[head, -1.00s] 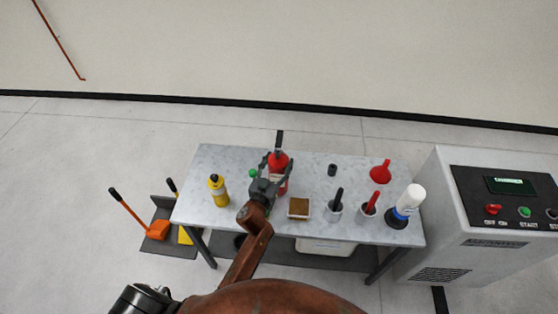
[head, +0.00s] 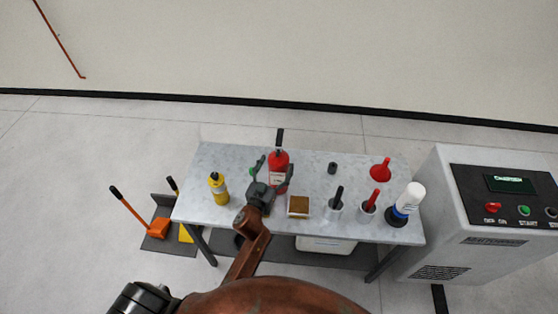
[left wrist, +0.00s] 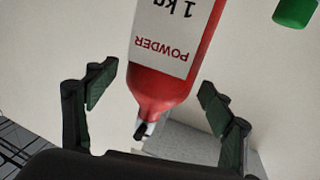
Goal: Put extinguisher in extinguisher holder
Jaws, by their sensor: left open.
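The red extinguisher (head: 279,178) with a white label stands upright on the grey table (head: 230,158), near its back edge. My left gripper (head: 275,170) is open, its fingers on either side of the extinguisher in the picture. In the left wrist view the extinguisher (left wrist: 172,85) appears upside down, reading "POWDER" and "1 kg". It lies between the spread fingers of the gripper (left wrist: 158,92), with visible gaps on both sides. I cannot make out a holder for certain. My right gripper is not in view.
A yellow bottle (head: 219,188) stands left of the extinguisher. A control cabinet (head: 460,260) stands beyond.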

